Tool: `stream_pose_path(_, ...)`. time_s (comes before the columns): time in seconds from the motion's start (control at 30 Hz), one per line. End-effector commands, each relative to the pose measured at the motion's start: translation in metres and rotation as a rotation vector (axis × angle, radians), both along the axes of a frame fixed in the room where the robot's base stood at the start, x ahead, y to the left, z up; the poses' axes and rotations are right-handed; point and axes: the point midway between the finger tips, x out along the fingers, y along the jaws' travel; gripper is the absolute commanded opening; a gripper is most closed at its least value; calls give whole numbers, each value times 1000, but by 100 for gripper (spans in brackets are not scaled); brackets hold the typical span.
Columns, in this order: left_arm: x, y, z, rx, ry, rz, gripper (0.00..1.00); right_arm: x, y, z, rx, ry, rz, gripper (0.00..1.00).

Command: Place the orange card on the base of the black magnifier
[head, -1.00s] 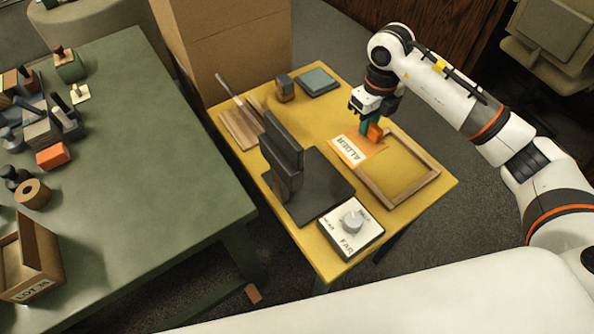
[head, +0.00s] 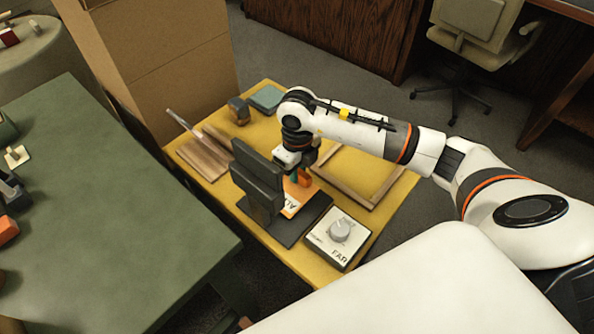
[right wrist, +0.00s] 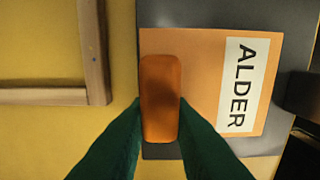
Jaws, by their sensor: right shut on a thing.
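The orange card (head: 290,209) has a white label reading ALDER and an upright orange grip block (right wrist: 160,85). My right gripper (head: 300,178) is shut on this block with its green fingers, one on each side. The black magnifier (head: 257,183) stands upright on its flat dark base (head: 314,211). The card is over this base, right beside the upright part, which hides some of it in the head view. In the right wrist view, most of the card overlaps the base (right wrist: 225,14), and its block-side edge lies near the base's edge. I cannot tell whether it touches. My left gripper is out of view.
On the yellow table (head: 335,272), a white dial box (head: 338,239) stands close to the base. A wooden frame (head: 374,202) lies to the right. A wooden board (head: 203,158), a dark block and a teal pad lie behind. A green table (head: 100,200) is left.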

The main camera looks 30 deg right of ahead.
Motion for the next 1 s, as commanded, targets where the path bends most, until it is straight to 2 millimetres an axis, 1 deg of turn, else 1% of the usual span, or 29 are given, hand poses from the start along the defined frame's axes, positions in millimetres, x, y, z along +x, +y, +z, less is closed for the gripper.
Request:
stream_pose_path(0.03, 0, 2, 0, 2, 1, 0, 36, 0, 0, -6, 1, 1, 0, 0)
stream_pose_path(0.07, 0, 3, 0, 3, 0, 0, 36, 0, 0, -7, 0, 0, 1, 0)
stream_pose_path(0.27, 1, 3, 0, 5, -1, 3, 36, 0, 0, -8, 0, -2, 2, 0)
stream_pose_path(0.4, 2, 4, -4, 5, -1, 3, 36, 0, 0, -12, -1, -1, 2, 0)
stream_pose_path(0.43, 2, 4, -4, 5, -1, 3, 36, 0, 0, -12, -1, -1, 1, 21)
stream_pose_path(0.5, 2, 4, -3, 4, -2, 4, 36, 0, 0, -11, -1, -1, 1, 32)
stream_pose_path(0.57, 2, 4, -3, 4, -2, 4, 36, 0, 0, -11, -1, -1, 1, 41)
stream_pose_path(0.83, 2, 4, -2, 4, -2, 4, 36, 0, 0, -10, -1, -1, 1, 41)
stream_pose_path(0.9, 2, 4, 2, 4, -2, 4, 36, 0, 0, -6, 0, -1, 1, 41)
stream_pose_path(0.97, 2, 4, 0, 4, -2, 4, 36, 1, 0, -2, 0, -3, 1, 41)
stream_pose_path(1.0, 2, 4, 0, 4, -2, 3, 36, 1, 0, 3, 0, -3, 1, 41)
